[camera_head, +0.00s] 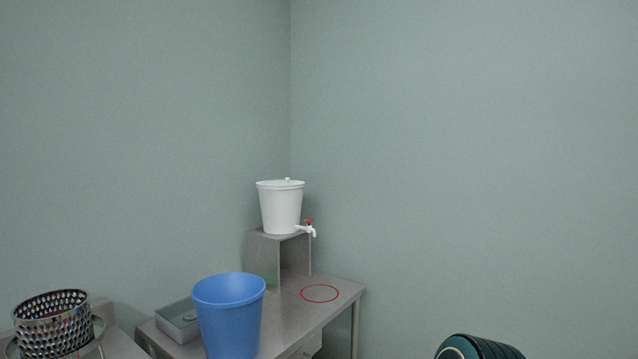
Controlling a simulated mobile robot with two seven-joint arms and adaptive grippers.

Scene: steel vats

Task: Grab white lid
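Neither gripper shows in the head view. A dark teal rounded part of my own arm shows at the bottom right edge, well apart from the bucket.
The steel stand (263,258) rests on a steel table (338,303) marked with a red ring (319,293). A blue bucket (229,316) and a grey tray (178,325) are in front. A perforated steel basket (52,323) is at lower left. Walls are bare.

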